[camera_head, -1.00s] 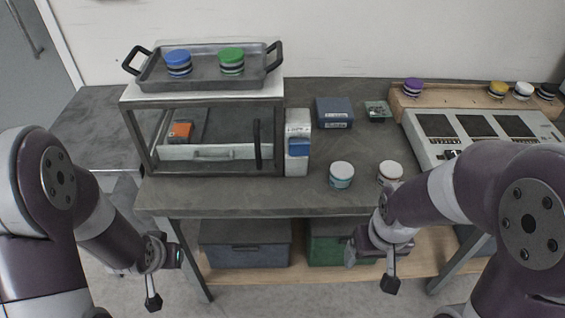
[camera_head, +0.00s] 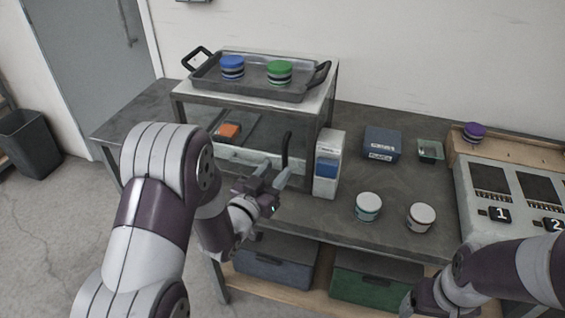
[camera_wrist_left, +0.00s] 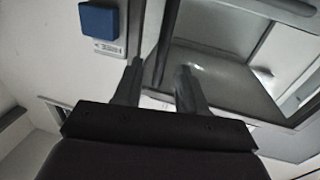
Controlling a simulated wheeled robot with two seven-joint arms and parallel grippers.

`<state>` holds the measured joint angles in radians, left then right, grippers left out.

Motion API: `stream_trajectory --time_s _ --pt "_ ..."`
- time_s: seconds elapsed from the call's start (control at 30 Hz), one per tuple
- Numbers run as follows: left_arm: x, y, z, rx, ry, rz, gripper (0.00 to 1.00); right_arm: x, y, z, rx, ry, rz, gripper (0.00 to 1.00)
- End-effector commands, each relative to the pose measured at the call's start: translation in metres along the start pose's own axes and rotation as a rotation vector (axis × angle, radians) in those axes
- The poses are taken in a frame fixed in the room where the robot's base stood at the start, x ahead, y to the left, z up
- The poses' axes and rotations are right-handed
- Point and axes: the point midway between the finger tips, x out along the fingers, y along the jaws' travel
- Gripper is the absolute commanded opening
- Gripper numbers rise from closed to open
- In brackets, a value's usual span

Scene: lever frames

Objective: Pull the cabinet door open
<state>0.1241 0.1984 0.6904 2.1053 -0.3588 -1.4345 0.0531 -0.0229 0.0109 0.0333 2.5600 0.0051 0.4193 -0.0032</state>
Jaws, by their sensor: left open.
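The cabinet (camera_head: 325,102) is a dark frame with a white top on the bench. Its clear front looks shut, though my left arm covers the lower left of it. A black upright door handle (camera_head: 286,148) stands at its right side. My left gripper (camera_head: 277,178) is open in front of the handle's lower part. In the left wrist view its two fingers (camera_wrist_left: 158,85) are apart, and the dark handle bar (camera_wrist_left: 160,42) shows in line with the gap between them. I cannot tell whether they touch it. My right gripper (camera_head: 415,303) is partly cut off at the bottom edge.
A white box with a blue panel (camera_head: 327,168) stands close right of the cabinet. A tray (camera_head: 250,84) with blue and green-lidded jars lies on top. Two white-lidded jars (camera_head: 368,206) stand on the bench front. Bins (camera_head: 275,268) sit below.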

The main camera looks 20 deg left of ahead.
Motion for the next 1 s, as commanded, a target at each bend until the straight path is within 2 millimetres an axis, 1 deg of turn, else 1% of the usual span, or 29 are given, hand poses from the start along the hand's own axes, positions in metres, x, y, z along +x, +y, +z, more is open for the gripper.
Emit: stream_trajectory --time_s 0.03,0.1,0.2,0.3,0.5,0.53,0.57,0.6,0.63,0.67,1.0 --pt "0.01 0.001 -0.001 0.0 0.0 0.002 0.41 -0.002 0.0 0.0 0.0 0.0 0.0 0.81" --pt "0.022 0.0 0.0 0.0 -0.001 0.001 0.41 -0.002 0.0 0.0 0.0 0.0 0.0 0.81" --pt "0.033 0.0 0.0 -0.001 -0.001 0.0 0.41 -0.003 0.0 0.0 0.0 0.0 0.0 0.81" --pt "0.037 0.0 0.001 -0.001 -0.002 0.0 0.41 -0.003 0.0 0.0 0.0 0.0 0.0 0.81" --pt "0.038 0.0 0.001 -0.001 -0.002 -0.001 0.41 -0.003 0.0 0.0 0.0 0.0 0.0 0.81" --pt "0.038 0.0 0.001 -0.001 -0.002 -0.001 0.38 -0.003 0.0 0.0 0.0 0.0 0.0 0.81" --pt "0.038 0.0 0.001 -0.001 -0.002 -0.001 0.28 -0.003 0.0 0.0 0.0 0.0 0.0 0.81" --pt "0.038 0.0 0.001 -0.001 -0.002 -0.001 0.15 -0.003 0.0 0.0 0.0 0.0 0.0 0.81" --pt "0.038 0.0 0.001 -0.001 -0.002 -0.001 0.05 -0.003 0.0 0.0 0.0 0.0 0.0 0.81" --pt "0.038 0.0 0.001 -0.001 -0.002 -0.001 0.0 -0.003 0.0 0.0 0.0 0.0 0.0 0.81" --pt "0.035 0.0 0.001 0.0 -0.003 0.02 0.0 -0.002 0.0 0.0 0.0 0.0 0.0 0.81"
